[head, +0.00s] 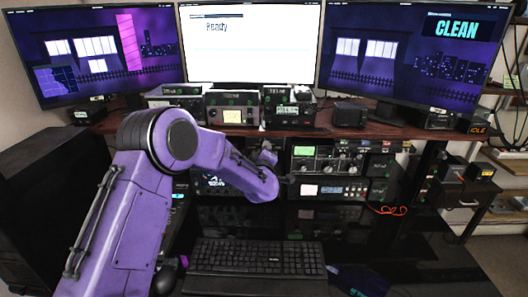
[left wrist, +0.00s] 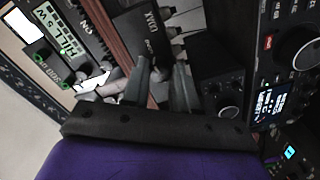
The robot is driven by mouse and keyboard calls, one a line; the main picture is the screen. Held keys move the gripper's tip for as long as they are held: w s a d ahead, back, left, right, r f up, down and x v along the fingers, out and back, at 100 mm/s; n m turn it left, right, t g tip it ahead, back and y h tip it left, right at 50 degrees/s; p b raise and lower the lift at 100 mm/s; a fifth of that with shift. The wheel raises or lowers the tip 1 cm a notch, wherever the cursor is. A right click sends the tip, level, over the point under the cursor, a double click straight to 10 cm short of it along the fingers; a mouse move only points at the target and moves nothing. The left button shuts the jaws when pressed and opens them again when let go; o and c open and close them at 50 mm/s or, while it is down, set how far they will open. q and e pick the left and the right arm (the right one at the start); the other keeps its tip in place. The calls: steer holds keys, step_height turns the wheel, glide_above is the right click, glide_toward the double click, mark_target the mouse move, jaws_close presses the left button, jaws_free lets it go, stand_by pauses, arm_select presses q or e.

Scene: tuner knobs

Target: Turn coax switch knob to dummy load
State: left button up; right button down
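My left arm crosses the head view, and its left gripper (head: 268,156) is mostly hidden behind its purple wrist, close to the radio shelf. In the left wrist view the two fingers of the left gripper (left wrist: 162,72) stand apart with a gap between them. A black box with a round knob (left wrist: 230,112) is beside the right finger. My right gripper is not in view.
Radios with green displays (head: 306,152) fill the shelf under the wooden desk top (head: 350,132). Three monitors (head: 252,42) stand above. A keyboard (head: 256,257) lies in front. A meter box with a green display (left wrist: 62,28) is near the fingers.

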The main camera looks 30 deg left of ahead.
arm_select(q)
steer(key=o, duration=0.4)
steer(key=shift+c, duration=0.2)
steer(key=b+v, duration=0.2)
steer(key=v, duration=0.8)
steer(key=shift+s+b, duration=0.25)
steer(key=shift+b, duration=0.15)
steer(key=shift+d, duration=0.1)
